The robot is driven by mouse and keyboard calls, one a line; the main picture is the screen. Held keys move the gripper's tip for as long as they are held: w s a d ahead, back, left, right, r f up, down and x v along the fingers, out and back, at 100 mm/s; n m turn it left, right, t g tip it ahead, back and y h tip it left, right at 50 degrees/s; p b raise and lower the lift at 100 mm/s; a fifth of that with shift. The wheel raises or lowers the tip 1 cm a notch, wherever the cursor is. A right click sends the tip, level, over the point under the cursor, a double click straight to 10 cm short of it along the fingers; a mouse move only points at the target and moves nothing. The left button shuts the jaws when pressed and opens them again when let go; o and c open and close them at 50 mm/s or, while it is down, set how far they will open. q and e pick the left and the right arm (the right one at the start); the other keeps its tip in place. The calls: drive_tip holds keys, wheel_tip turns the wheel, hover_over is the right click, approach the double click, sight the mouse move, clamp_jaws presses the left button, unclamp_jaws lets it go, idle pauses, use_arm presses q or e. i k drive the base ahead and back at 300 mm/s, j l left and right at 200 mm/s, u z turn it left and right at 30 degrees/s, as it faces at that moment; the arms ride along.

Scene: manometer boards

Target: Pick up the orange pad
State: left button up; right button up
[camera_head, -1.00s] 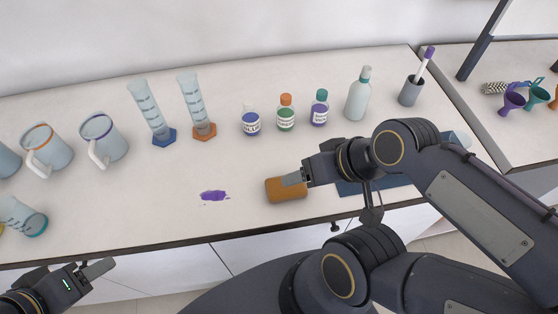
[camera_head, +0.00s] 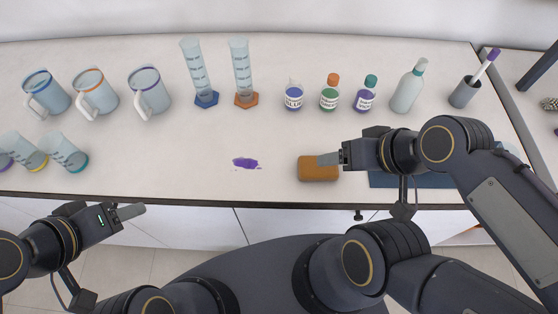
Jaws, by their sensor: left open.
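The orange pad (camera_head: 318,173), a brownish-orange block, lies on the white bench near its front edge, right of a purple smear (camera_head: 246,163). My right gripper (camera_head: 329,159) reaches in from the right, with its grey finger over the pad's upper right part. The picture does not show whether the fingers grip the pad or only overlap it. My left gripper (camera_head: 132,211) is open and empty, in front of the bench's front edge at the lower left, well away from the pad.
Three small labelled bottles (camera_head: 330,97) stand behind the pad, with two measuring cylinders (camera_head: 242,75) to their left. A dark blue mat (camera_head: 385,180) lies right of the pad.

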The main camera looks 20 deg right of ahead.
sight(308, 169)
drive_tip(key=j+z, duration=0.4)
drive_tip(key=j, duration=0.25)
drive_tip(key=j+z, duration=0.35)
drive_tip(key=j, duration=0.35)
